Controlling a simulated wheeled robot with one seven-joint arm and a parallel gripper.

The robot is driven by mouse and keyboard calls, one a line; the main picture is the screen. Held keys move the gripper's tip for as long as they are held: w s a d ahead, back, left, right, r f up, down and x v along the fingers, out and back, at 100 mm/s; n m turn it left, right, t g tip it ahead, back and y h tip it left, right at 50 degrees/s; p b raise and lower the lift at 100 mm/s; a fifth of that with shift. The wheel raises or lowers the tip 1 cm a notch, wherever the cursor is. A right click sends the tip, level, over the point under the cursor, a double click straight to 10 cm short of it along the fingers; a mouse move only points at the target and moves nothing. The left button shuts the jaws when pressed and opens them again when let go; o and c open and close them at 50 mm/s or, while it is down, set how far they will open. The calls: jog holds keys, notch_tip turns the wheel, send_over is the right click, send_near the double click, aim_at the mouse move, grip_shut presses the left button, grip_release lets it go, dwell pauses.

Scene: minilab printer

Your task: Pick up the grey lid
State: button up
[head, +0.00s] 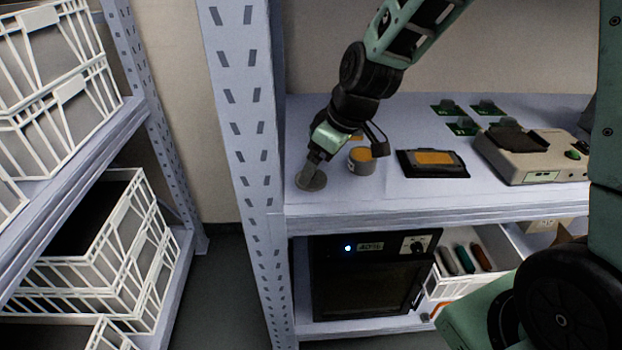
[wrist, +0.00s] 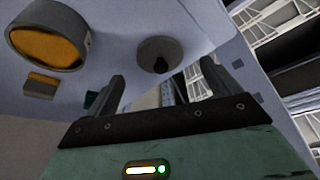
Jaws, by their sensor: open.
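The grey lid (head: 312,181) is a flat round disc lying on the shelf top near its left end. In the wrist view the grey lid (wrist: 160,52) shows a dark knob at its middle and lies just beyond the fingertips. My gripper (head: 314,162) points down at the lid in the head view. In the wrist view my gripper (wrist: 158,88) is open, its two fingers apart, with nothing between them. The head view does not show clearly whether a finger touches the lid.
A round grey container with orange contents (head: 361,160) stands just right of my gripper. A black tray with an orange block (head: 433,162), a beige device (head: 530,155) and several green boards (head: 465,127) lie farther right. The shelf's upright post (head: 243,130) is close on the left.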

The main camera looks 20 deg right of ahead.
aim_at(316, 173)
jog(key=x, duration=0.3)
jog(key=shift+f, duration=0.2)
jog(key=c, duration=1.1)
jog(key=shift+o, duration=0.2)
